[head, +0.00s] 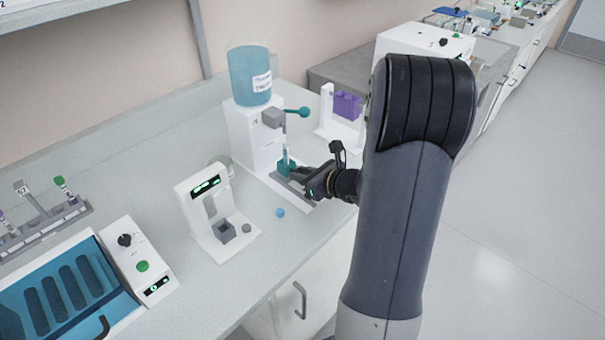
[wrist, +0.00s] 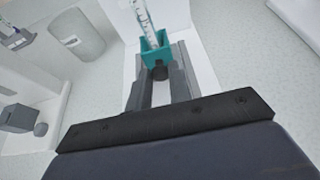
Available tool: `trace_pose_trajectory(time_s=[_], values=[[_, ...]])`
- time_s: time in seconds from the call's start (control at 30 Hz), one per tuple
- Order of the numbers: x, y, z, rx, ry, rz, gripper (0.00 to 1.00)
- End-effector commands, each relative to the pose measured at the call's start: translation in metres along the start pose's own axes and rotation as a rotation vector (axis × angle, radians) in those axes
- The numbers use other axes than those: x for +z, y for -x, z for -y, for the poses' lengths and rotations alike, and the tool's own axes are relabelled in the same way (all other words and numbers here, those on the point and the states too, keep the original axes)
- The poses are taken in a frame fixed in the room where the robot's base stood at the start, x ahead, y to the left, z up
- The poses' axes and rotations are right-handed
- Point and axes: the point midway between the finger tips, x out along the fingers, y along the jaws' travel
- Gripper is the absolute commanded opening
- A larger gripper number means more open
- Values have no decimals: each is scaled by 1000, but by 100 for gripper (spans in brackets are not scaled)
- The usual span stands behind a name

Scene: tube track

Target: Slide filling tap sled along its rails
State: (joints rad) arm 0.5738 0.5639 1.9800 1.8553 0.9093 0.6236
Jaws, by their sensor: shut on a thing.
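The filling tap sled is a small teal holder (head: 285,166) low in front of the white filling stand (head: 243,140). It carries an upright clear tube (wrist: 145,18) with markings. In the wrist view the teal holder (wrist: 153,52) sits at the far end of my fingers, with a dark knob (wrist: 160,73) between them. My gripper (head: 297,174) reaches in from the right and is shut on the sled by this knob. The grey tap block (head: 273,117) with its teal lever (head: 298,112) is above the tube. The rails are mostly hidden by my gripper.
A blue water tank (head: 250,75) tops the stand. A purple piece on a white frame (head: 347,105) stands behind right. Bare counter lies in front.

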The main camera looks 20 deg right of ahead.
Motion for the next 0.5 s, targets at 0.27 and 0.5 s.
trace_pose_trajectory(time_s=[0.27, 0.5], values=[[0, 1, 0, 0, 0, 0, 0], [-9, 20, 2, -4, 0, 0, 0]])
